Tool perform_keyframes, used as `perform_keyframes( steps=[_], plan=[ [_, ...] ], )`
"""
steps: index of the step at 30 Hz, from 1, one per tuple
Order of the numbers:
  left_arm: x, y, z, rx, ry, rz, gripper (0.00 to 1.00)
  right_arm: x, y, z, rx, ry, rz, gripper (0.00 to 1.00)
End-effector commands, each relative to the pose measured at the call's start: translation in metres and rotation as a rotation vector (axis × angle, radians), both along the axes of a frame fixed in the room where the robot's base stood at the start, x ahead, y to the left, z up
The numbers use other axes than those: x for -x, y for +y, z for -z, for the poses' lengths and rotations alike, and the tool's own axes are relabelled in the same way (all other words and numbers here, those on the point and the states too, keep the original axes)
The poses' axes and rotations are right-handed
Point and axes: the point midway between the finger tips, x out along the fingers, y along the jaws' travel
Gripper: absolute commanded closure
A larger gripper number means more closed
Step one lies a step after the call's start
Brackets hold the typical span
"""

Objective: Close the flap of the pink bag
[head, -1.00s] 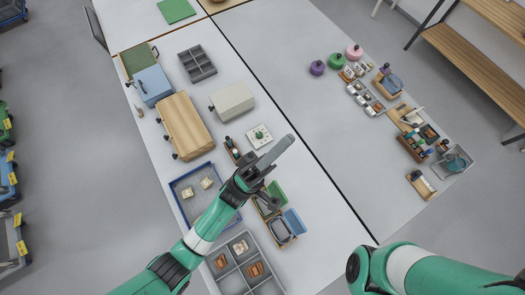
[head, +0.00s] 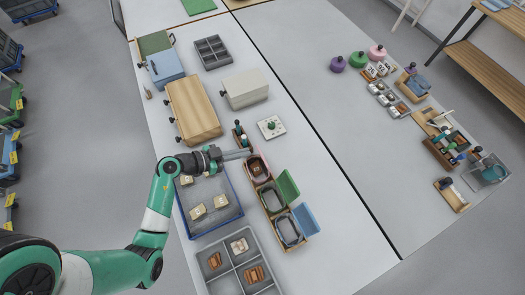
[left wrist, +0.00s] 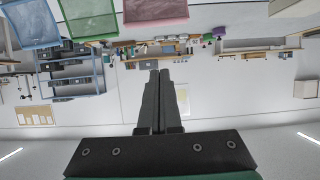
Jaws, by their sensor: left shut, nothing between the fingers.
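The pink bag (head: 257,170) stands at the far end of a row of three bags in a wooden holder, with something brown inside its opening. A pink panel, apparently its flap (left wrist: 155,12), shows at the top edge of the left wrist view; I cannot tell its angle. My left gripper (head: 249,153) is shut and empty, close by the pink bag's far side; I cannot tell whether it touches. Its closed fingers also show in the left wrist view (left wrist: 165,75). My right gripper is out of view.
The neighbouring bags have a raised green flap (head: 288,185) and a raised blue flap (head: 306,219). A blue-rimmed tray (head: 238,212) lies left of the bags, a grey divided tray (head: 232,250) nearer. The table right of the bags is clear.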

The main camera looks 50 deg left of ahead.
Motion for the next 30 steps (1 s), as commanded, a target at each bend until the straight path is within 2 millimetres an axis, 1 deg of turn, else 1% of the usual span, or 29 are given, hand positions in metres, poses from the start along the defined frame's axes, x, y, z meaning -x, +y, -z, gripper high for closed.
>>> perform_keyframes(
  steps=[5, 8, 18, 20, 21, 24, 30],
  plan=[
    [-0.007, -0.003, 0.003, 0.000, -0.001, 0.004, 1.00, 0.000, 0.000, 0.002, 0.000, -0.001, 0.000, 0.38],
    [-0.019, -0.007, 0.010, -0.001, -0.001, 0.007, 1.00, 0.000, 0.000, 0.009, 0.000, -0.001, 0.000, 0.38],
    [-0.083, -0.025, 0.042, -0.001, -0.003, 0.008, 1.00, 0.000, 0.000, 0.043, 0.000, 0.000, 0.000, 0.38],
    [-0.091, -0.027, 0.047, -0.001, -0.002, 0.007, 1.00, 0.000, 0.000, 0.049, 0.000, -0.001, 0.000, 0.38],
    [-0.082, -0.023, 0.054, 0.002, 0.002, 0.001, 1.00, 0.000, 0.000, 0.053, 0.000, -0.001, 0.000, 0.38],
    [-0.071, -0.020, 0.063, 0.002, 0.000, 0.000, 1.00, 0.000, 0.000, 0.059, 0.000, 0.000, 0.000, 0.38],
    [-0.063, -0.018, 0.069, 0.002, -0.001, 0.004, 1.00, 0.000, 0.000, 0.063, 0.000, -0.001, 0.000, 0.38]
  ],
)
